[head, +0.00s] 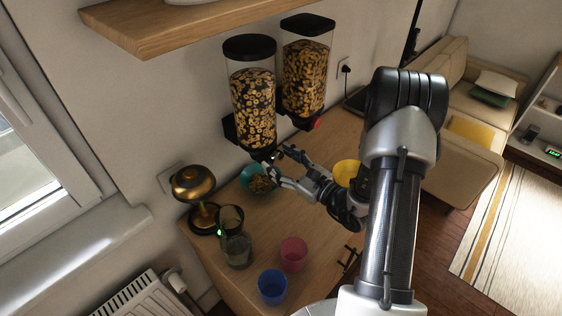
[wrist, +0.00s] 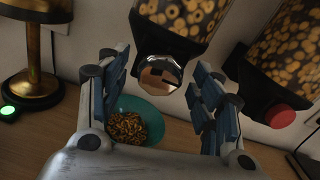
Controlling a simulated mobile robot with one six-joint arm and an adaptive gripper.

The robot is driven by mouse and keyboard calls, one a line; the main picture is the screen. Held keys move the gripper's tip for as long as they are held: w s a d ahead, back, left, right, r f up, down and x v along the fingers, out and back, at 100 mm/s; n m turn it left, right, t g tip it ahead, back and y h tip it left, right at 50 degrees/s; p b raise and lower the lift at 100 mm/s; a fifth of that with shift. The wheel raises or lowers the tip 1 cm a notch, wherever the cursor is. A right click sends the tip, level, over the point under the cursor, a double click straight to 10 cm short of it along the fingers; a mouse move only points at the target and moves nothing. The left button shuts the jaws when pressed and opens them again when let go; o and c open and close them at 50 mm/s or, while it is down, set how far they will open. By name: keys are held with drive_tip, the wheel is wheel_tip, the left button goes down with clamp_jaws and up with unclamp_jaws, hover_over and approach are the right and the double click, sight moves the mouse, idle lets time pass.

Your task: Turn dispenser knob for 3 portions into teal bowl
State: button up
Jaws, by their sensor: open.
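The left dispenser (head: 253,95) is a clear canister of ring cereal with a black lid, fixed to the wall. Its knob (wrist: 158,75) is metallic and faceted, and sits between and beyond my fingertips in the wrist view. The teal bowl (head: 249,177) stands on the counter below this dispenser and holds some cereal; it also shows in the wrist view (wrist: 152,116), partly hidden by my left finger. My gripper (head: 277,164) is open, with its fingers (wrist: 160,88) on either side of the knob. I cannot tell whether they touch it.
A second dispenser (head: 304,68) with a red knob (head: 316,123) is at the right. A yellow bowl (head: 346,172), pink cup (head: 293,253), blue cup (head: 272,286), glass pitcher (head: 236,246) and brass lamp (head: 195,188) stand on the counter. A wooden shelf (head: 190,22) hangs above.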

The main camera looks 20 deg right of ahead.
drive_tip(key=c, duration=1.1)
drive_tip(key=shift+o, duration=0.2)
drive_tip(key=shift+m, duration=0.3)
drive_tip(key=m+p, duration=0.2)
drive_tip(key=m, duration=0.1)
drive_tip(key=shift+r+m+p, duration=0.1)
drive_tip(key=shift+m+p, duration=0.2)
drive_tip(key=shift+p, duration=0.1)
drive_tip(key=m+p, duration=0.2)
drive_tip(key=m, duration=0.2)
drive_tip(key=shift+a+m+p, duration=0.1)
drive_tip(key=shift+m+p, duration=0.2)
drive_tip(key=m+p, duration=0.2)
drive_tip(key=m, duration=0.2)
drive_tip(key=m+p, duration=0.2)
drive_tip(key=m, duration=0.2)
drive_tip(key=shift+m, duration=0.3)
